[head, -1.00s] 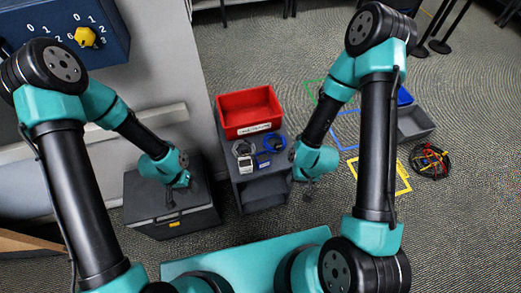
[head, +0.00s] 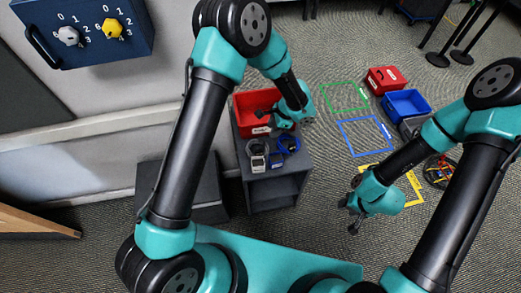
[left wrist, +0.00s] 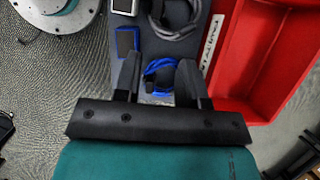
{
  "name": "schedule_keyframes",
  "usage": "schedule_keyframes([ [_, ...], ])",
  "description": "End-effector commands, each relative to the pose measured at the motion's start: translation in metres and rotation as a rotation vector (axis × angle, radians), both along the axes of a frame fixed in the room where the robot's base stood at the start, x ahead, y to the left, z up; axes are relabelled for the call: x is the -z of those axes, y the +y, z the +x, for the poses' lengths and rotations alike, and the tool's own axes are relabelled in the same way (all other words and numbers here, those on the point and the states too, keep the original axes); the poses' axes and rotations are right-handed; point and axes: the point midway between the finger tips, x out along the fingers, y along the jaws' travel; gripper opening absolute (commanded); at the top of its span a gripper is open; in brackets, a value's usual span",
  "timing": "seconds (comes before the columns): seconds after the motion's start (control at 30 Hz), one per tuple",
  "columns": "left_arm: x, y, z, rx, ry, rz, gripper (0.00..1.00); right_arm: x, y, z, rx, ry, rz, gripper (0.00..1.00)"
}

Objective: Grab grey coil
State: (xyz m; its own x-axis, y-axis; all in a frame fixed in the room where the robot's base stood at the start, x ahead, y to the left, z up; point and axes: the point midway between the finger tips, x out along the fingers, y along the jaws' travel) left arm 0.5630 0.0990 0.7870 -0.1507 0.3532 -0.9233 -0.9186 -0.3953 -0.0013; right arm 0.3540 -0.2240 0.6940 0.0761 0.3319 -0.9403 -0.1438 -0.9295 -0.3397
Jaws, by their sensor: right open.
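The grey coil (head: 256,147) lies on top of the dark grey cabinet (head: 280,172), in front of the red bin. It also shows in the left wrist view (left wrist: 177,30), near the top edge and partly cut off. My left gripper (head: 270,116) is over the cabinet by the red bin, to the right of and beyond the grey coil in the head view. In the left wrist view its two fingers (left wrist: 160,62) are apart, with a blue coil (left wrist: 160,78) visible between and below them. My right gripper (head: 354,217) is open and empty near the yellow floor square.
The red bin (left wrist: 254,72) stands beside the coils on the cabinet. A white-grey meter (head: 258,163) and a blue device (head: 277,160) lie close to the grey coil. Green, blue and yellow squares mark the floor at right, near several bins.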

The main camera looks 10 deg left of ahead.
Motion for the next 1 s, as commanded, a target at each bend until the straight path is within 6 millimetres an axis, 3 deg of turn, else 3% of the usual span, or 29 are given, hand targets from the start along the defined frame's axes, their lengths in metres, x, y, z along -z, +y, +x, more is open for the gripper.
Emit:
schedule_keyframes([
  [0.23,0.018,0.007,-0.003,-0.003,0.003,0.000,0.38,0.000,0.000,0.000,0.001,0.000,0.000,0.42],
  [0.8,0.104,0.040,-0.018,-0.003,0.004,-0.002,0.38,0.000,0.000,0.000,0.001,0.000,0.000,0.42],
  [1.0,0.114,0.043,-0.019,-0.001,0.001,-0.002,0.38,0.000,0.000,0.000,0.001,0.000,0.000,0.42],
])
